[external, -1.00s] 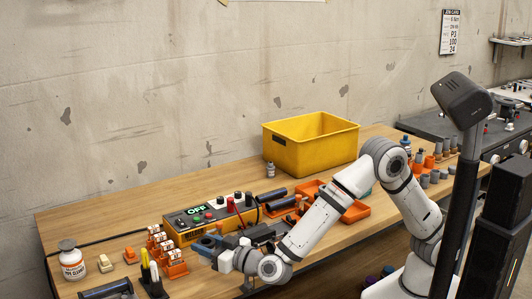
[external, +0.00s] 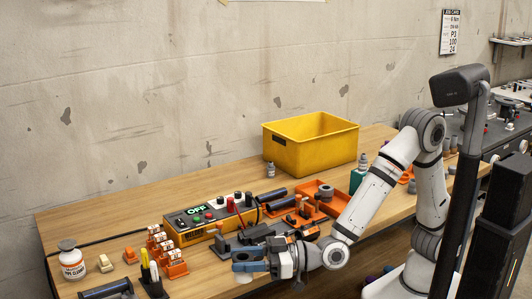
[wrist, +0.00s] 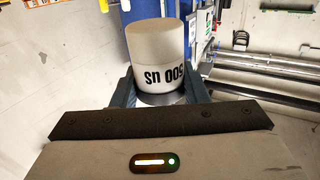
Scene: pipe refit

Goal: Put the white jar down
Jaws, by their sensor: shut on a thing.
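A white jar (wrist: 160,48) with dark lettering stands out between the fingers of my gripper (wrist: 157,90) in the wrist view. The fingers are shut on its sides. In the external view my gripper (external: 243,262) is low at the front edge of the workbench, pointing left. The jar is mostly hidden there by the fingers; only a pale bit shows just below them. Whether the jar touches any surface I cannot tell.
A white pipe cleaner bottle (external: 72,263) stands at the bench's left end. A control box (external: 208,219), orange clip holders (external: 165,255) and an upright tool stand (external: 152,281) are close to my gripper. A yellow crate (external: 310,146) stands behind. Clear wood (external: 120,215) lies at back left.

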